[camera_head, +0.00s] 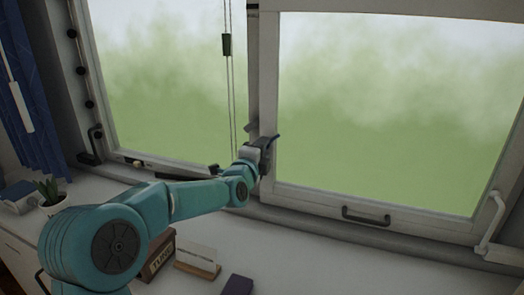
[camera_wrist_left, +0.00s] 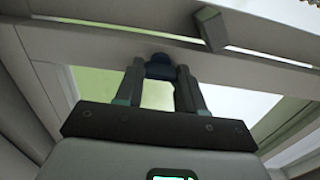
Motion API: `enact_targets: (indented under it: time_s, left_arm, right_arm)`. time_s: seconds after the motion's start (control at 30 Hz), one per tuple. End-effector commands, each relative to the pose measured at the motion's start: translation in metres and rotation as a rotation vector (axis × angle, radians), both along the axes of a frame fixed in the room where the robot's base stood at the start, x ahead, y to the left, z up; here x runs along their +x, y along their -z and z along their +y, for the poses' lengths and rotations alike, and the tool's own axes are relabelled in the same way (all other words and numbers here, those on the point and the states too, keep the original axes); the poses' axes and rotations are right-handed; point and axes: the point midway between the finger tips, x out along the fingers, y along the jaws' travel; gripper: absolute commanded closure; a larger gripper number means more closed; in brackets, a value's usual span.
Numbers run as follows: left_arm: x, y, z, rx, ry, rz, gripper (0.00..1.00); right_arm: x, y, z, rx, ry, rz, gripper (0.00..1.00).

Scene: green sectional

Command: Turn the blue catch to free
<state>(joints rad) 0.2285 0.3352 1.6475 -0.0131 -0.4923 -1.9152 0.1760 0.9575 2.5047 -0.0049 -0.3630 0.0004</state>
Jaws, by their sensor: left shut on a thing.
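The blue catch (camera_head: 276,138) sits on the upright frame between the two window panes, low down, and only a small part of it shows past my gripper. My left gripper (camera_head: 265,150) is at that post, at the end of my outstretched left arm. In the left wrist view the dark blue catch (camera_wrist_left: 160,66) lies between the two fingertips of my left gripper (camera_wrist_left: 160,73), which are shut on it. The fingers hide its sides, so its exact angle is hard to tell. My right gripper is not in view.
A dark handle (camera_head: 366,215) is on the right window's lower rail and a light lever (camera_head: 491,225) at its right corner. A cord with a dark toggle (camera_head: 227,44) hangs by the left pane. A potted plant (camera_head: 52,198), brown box (camera_head: 160,252) and card holder (camera_head: 197,265) stand on the sill.

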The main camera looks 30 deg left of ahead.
Motion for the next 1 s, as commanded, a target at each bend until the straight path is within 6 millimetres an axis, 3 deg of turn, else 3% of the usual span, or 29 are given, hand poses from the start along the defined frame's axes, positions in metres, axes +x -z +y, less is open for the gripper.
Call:
enact_targets:
  time_s: [0.03,0.07,0.13,0.43,0.57,1.0]
  left_arm:
    - [0.000,-0.002,0.000,0.005,-0.001,-0.004,0.92]
    - [0.000,-0.002,0.000,0.004,0.000,-0.004,0.58]
    - [0.000,-0.002,0.000,0.004,0.000,-0.003,0.36]
    - [-0.001,0.000,0.000,0.000,0.000,-0.001,0.36]
    - [-0.012,0.000,-0.003,0.000,0.000,-0.002,0.36]
    - [-0.119,0.001,-0.029,0.002,0.000,-0.004,0.36]
  right_arm:
    - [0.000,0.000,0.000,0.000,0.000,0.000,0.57]
    - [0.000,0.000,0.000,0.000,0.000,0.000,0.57]
    - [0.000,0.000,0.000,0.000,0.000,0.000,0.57]
    - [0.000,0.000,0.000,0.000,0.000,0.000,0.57]
    - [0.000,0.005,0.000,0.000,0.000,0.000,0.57]
    - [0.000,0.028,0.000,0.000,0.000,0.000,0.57]
